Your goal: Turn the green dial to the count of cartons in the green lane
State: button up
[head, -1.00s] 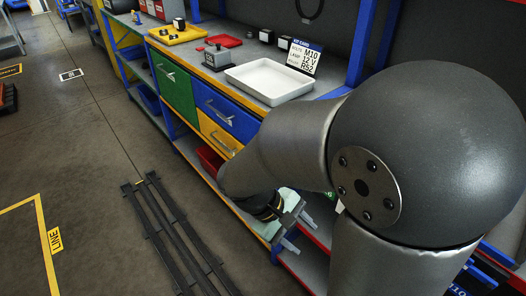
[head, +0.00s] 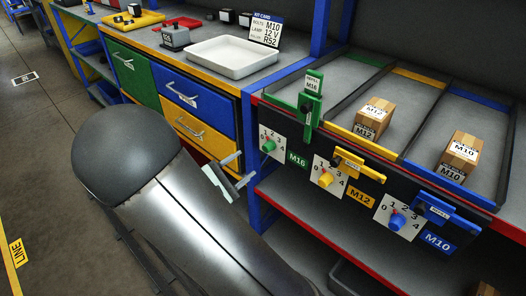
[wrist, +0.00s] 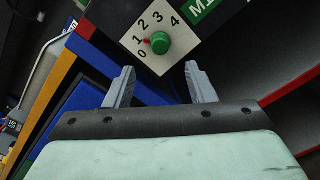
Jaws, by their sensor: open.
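The green dial (head: 268,146) sits on a white plate numbered 0 to 4, left of the M16 label on the dark front panel. In the wrist view the green dial (wrist: 160,43) is ahead of my fingers, and its red pointer appears to point near 1. My gripper (head: 240,170) is open and empty, lower left of the dial and apart from it; its fingers (wrist: 160,85) show in the wrist view. The green lane (head: 337,98) is leftmost on the shelf. I see no carton in its visible part; the upright green gate (head: 312,100) hides some of it.
An M12 carton (head: 374,117) stands in the yellow lane and an M10 carton (head: 459,157) in the blue lane. A yellow dial (head: 326,180) and blue dial (head: 397,221) are to the right. Left are drawers (head: 193,97) and a white tray (head: 233,58).

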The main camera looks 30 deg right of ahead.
aim_at(265, 149)
jog(key=x, duration=0.9)
jog(key=c, duration=1)
